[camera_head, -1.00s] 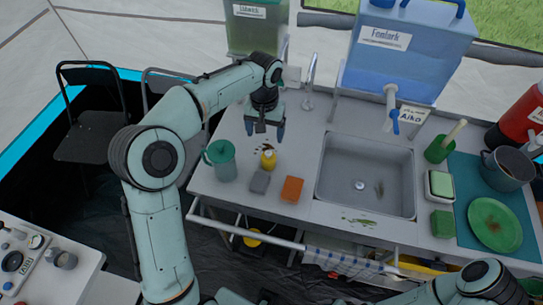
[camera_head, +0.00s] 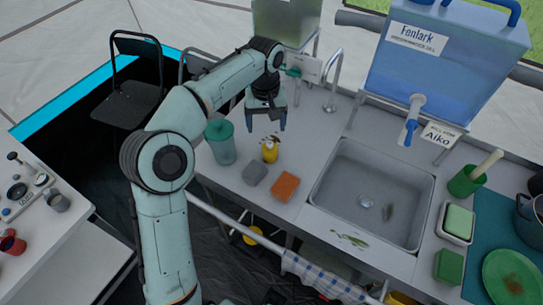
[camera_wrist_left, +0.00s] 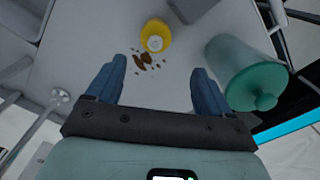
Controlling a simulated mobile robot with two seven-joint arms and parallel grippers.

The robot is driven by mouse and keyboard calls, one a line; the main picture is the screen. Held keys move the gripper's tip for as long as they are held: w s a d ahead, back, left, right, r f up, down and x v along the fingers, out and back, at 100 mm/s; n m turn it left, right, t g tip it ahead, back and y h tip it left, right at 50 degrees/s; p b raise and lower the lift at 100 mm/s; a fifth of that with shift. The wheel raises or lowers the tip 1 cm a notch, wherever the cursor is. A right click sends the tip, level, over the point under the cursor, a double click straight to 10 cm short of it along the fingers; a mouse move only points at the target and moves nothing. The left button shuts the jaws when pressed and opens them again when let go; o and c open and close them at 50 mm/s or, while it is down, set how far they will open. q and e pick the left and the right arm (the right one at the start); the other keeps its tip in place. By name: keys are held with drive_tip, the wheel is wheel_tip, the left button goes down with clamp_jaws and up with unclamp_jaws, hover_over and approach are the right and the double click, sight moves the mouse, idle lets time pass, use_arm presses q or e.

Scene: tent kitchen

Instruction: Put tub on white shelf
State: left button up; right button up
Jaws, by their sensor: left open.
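A green, lidded, see-through container (camera_head: 220,142), which looks like the tub, stands upright on the grey counter. In the left wrist view it (camera_wrist_left: 243,72) lies to the right of the fingers, apart from them. My left gripper (camera_head: 266,122) is open and empty, pointing down above the counter, behind and to the right of the container. In the left wrist view its fingers (camera_wrist_left: 158,82) have brown crumbs and a yellow bottle between and beyond them. A white-topped unit (camera_head: 75,265) at the lower left may be the white shelf. My right gripper is out of view.
The yellow bottle (camera_head: 269,151), a grey sponge (camera_head: 254,173) and an orange sponge (camera_head: 285,187) sit close to the container. A sink (camera_head: 368,200), faucet (camera_head: 333,80) and blue water tank (camera_head: 440,65) are to the right. A dark chair (camera_head: 125,100) stands at the left.

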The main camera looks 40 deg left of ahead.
sight(270, 142)
use_arm(q)
wheel_tip(270, 142, down, 5)
drive_tip(key=shift+r+b, duration=0.1)
drive_tip(key=shift+b, duration=0.35)
drive_tip(key=shift+w+d+f+b, duration=0.1)
drive_tip(key=shift+d+f+b, duration=0.05)
drive_tip(key=shift+f, duration=0.75)
drive_tip(key=shift+s+d+f+b, duration=0.1)
drive_tip(key=shift+d+f+b, duration=0.1)
drive_tip(key=shift+f, duration=0.65)
drive_tip(key=shift+w+d+f+b, duration=0.1)
drive_tip(key=shift+d+f, duration=0.05)
drive_tip(key=shift+f, duration=0.75)
drive_tip(key=c, duration=1.2)
wheel_tip(270, 142, up, 20)
drive_tip(key=p, duration=0.5)
drive_tip(key=shift+p, duration=0.3)
